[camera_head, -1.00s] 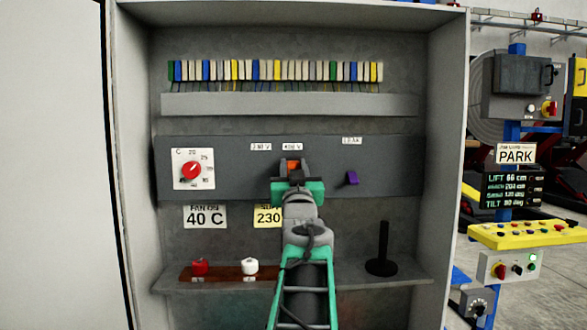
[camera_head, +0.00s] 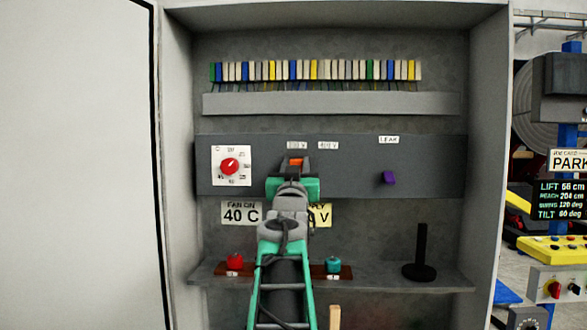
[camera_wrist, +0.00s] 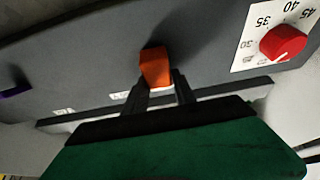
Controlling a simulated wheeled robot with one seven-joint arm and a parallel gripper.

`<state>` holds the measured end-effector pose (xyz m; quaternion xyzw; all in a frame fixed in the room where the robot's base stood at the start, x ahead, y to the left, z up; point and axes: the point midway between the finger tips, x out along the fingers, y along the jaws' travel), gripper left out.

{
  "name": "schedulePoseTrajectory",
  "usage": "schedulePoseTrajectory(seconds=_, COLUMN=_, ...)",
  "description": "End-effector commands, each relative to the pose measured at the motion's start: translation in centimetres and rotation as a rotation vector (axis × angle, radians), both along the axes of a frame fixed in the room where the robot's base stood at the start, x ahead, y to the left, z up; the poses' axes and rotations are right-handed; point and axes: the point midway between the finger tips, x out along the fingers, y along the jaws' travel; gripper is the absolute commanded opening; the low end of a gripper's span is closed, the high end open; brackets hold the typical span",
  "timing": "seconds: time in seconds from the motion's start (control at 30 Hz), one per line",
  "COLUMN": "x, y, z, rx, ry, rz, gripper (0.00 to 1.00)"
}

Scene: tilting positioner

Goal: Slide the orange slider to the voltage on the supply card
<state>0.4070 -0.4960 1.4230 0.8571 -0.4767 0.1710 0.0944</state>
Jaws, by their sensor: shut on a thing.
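The orange slider (camera_head: 296,162) sits on the grey control panel (camera_head: 345,180), below the left one of two small voltage labels (camera_head: 297,145). The right label (camera_head: 328,145) seems to read 400 V; the left one is blurred. My gripper (camera_head: 293,176) is shut on the slider. In the wrist view, the slider (camera_wrist: 155,66) stands between the tips of my two dark fingers (camera_wrist: 160,86). The yellow supply card (camera_head: 320,214) hangs below the panel; my arm hides most of it, leaving a 0 and a V in sight.
A red dial (camera_head: 229,166) is left on the panel, a purple lever (camera_head: 389,178) right. A 40 C card (camera_head: 241,213) hangs below the dial. The shelf below holds a red knob (camera_head: 235,260), a teal knob (camera_head: 333,264) and a black post (camera_head: 421,255).

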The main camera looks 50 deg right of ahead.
Motion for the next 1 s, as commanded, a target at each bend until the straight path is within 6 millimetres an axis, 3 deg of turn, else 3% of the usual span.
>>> schedulePoseTrajectory(seconds=0.07, x=0.2, y=0.2, z=0.0, rx=-0.001, ry=0.001, rz=0.005, gripper=0.00)
schedulePoseTrajectory(seconds=0.1, x=0.2, y=0.2, z=0.0, rx=-0.001, ry=0.001, rz=0.006, gripper=0.35)
schedulePoseTrajectory(seconds=0.33, x=0.2, y=0.2, z=0.0, rx=-0.001, ry=0.001, rz=0.005, gripper=0.54)
schedulePoseTrajectory(seconds=0.67, x=-0.2, y=0.7, z=-0.3, rx=-0.001, ry=0.000, rz=0.004, gripper=0.55)
schedulePoseTrajectory(seconds=1.0, x=-3.2, y=5.7, z=-2.9, rx=-0.001, ry=0.000, rz=0.006, gripper=0.55)
